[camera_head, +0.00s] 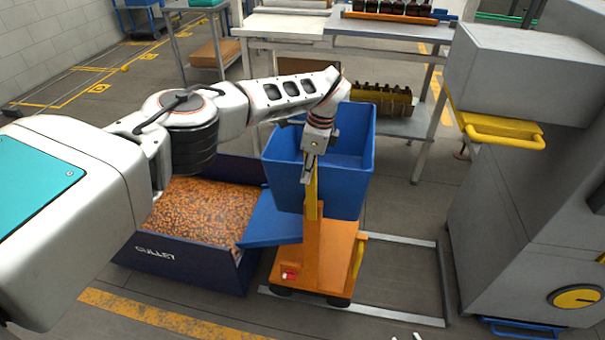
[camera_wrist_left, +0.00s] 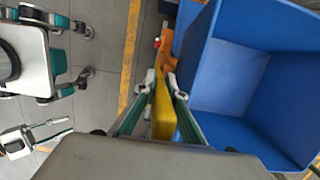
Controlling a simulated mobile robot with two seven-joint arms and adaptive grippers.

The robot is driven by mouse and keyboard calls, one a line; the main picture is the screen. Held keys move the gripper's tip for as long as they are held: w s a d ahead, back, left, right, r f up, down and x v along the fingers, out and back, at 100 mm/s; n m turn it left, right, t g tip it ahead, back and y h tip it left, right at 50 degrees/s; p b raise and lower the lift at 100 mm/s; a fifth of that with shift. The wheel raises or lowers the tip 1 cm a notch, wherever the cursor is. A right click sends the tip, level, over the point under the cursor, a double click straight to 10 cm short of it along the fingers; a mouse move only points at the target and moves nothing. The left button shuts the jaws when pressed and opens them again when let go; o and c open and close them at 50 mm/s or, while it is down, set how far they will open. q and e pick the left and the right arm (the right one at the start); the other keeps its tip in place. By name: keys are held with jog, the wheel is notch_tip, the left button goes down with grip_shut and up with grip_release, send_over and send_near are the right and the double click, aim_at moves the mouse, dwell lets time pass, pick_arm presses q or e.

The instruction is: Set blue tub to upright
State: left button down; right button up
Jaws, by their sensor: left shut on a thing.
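The blue tub (camera_head: 318,188) sits on an orange wheeled stand (camera_head: 326,248), its open mouth facing up. It looks close to upright, but I cannot tell a small tilt. In the left wrist view the empty-looking inside of the tub (camera_wrist_left: 225,80) is at the right. My left gripper (camera_head: 312,178) is shut on the yellow lever (camera_head: 312,200) of the stand, in front of the tub. The lever also shows between the fingers in the left wrist view (camera_wrist_left: 162,105). My right gripper (camera_wrist_left: 62,130) shows small at the lower left there, fingers apart and empty.
A dark bin (camera_head: 180,262) full of small orange-brown pieces stands left of the stand, with a blue chute (camera_head: 272,225) at its edge. A grey machine (camera_head: 535,190) stands at the right. Tables (camera_head: 390,45) with bottles are behind. Floor rails (camera_head: 440,285) run beside the stand.

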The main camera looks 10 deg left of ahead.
pick_arm(q)
jog(key=shift+s+d, duration=0.1)
jog(key=shift+d, duration=0.35)
jog(key=c, duration=2.1)
grip_release()
jog(key=shift+d, duration=0.1)
jog(key=r, duration=0.4)
jog(key=d+r, duration=0.1)
jog(key=r, duration=0.6)
jog(key=shift+d+r, duration=0.4)
